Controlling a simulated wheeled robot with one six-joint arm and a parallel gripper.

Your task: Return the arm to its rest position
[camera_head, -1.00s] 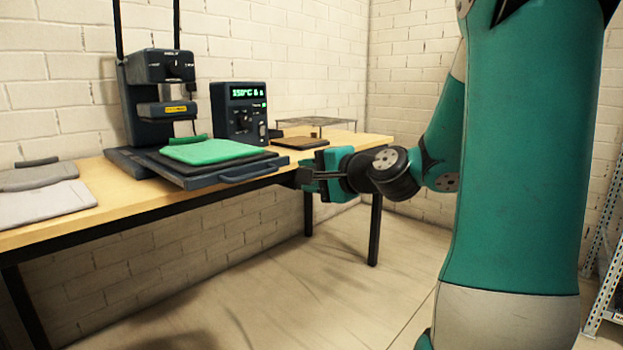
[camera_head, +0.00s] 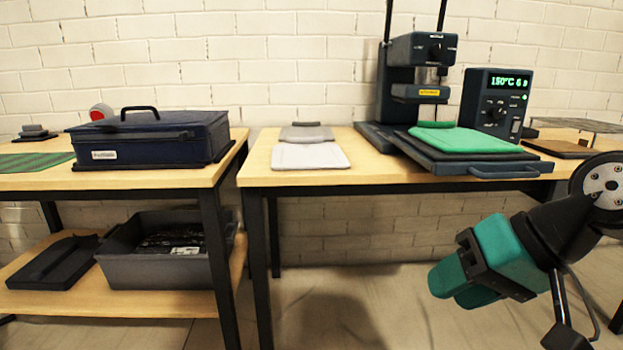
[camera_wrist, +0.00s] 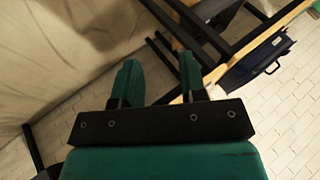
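My gripper (camera_head: 455,288) is at the lower right in the head view, in front of the table with the press and lower than its top. It is teal and black and points to the left. In the wrist view my gripper (camera_wrist: 157,77) has its two teal fingers apart with nothing between them. My arm (camera_head: 575,235) bends down from the right edge of the head view. Its upper part is out of the frame.
The press (camera_head: 415,80) stands on the wooden table (camera_head: 300,177) with a green folded cloth (camera_head: 465,139) on its pull-out plate. A second table (camera_head: 45,180) at left holds a dark blue case (camera_head: 150,140); a grey bin (camera_head: 160,270) is below. Floor is clear in front.

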